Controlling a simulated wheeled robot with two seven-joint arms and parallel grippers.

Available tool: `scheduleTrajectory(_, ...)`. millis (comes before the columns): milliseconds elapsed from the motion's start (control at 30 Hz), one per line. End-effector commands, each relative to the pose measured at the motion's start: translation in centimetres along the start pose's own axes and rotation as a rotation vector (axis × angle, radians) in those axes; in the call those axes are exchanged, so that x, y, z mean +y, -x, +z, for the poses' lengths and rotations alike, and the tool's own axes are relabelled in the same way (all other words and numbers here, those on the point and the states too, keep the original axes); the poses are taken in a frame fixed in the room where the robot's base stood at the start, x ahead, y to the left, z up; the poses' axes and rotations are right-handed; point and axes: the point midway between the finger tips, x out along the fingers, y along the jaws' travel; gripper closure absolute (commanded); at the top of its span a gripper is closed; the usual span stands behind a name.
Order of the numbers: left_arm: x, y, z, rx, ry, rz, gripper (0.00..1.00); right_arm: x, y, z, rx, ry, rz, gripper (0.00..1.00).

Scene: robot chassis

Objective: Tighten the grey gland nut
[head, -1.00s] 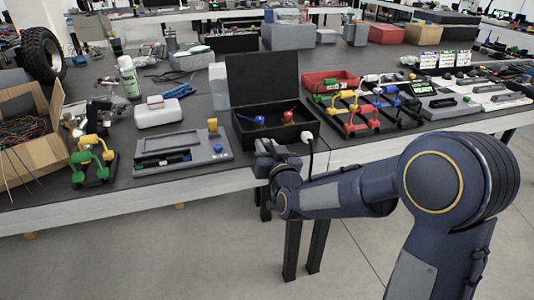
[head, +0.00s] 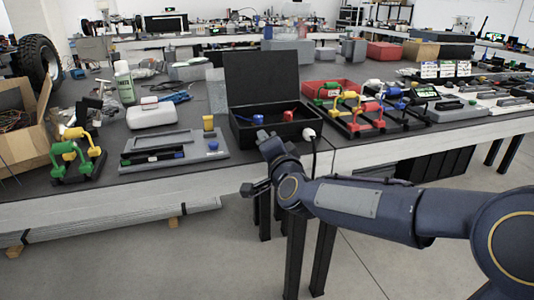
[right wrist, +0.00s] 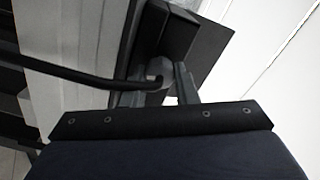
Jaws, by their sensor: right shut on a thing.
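The black box (head: 248,135) stands with its lid up at the front edge of the bench. My right gripper (head: 265,138) is in front of it, at its lower front, and the hand hides what it holds in the head view. In the right wrist view the fingers of my right gripper (right wrist: 158,90) are on either side of a small grey gland nut (right wrist: 160,71) against the dark box, shut on it. A thick black cable (right wrist: 70,72) runs left from the nut area. My left gripper is in no view.
A pale fitting (head: 309,134) with a hanging black cable sits at the box's front right. A grey tray (head: 172,160) lies to the left and a rack with coloured handles (head: 362,115) to the right. The floor before the bench is open.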

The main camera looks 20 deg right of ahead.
Motion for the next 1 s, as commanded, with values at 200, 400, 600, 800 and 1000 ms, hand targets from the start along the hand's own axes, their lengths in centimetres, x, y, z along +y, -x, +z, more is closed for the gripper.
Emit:
scheduleTrajectory(200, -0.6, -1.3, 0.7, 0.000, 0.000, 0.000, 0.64, 0.2, 0.0, 0.0, 0.001, -0.137, -0.001, 0.96)
scheduleTrajectory(400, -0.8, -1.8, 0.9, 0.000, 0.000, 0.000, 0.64, 0.2, 0.0, 0.0, 0.001, -0.211, 0.000, 0.96)
scheduleTrajectory(600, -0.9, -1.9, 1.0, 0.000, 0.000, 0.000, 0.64, 0.1, 0.0, 0.0, 0.000, -0.244, 0.001, 0.96)
scheduleTrajectory(800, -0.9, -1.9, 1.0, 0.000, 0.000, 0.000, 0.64, 0.1, 0.0, 0.0, 0.000, -0.250, 0.001, 0.96)
scheduleTrajectory(1000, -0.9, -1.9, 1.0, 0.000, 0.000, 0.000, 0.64, 0.1, 0.0, 0.0, 0.001, -0.249, 0.001, 0.96)
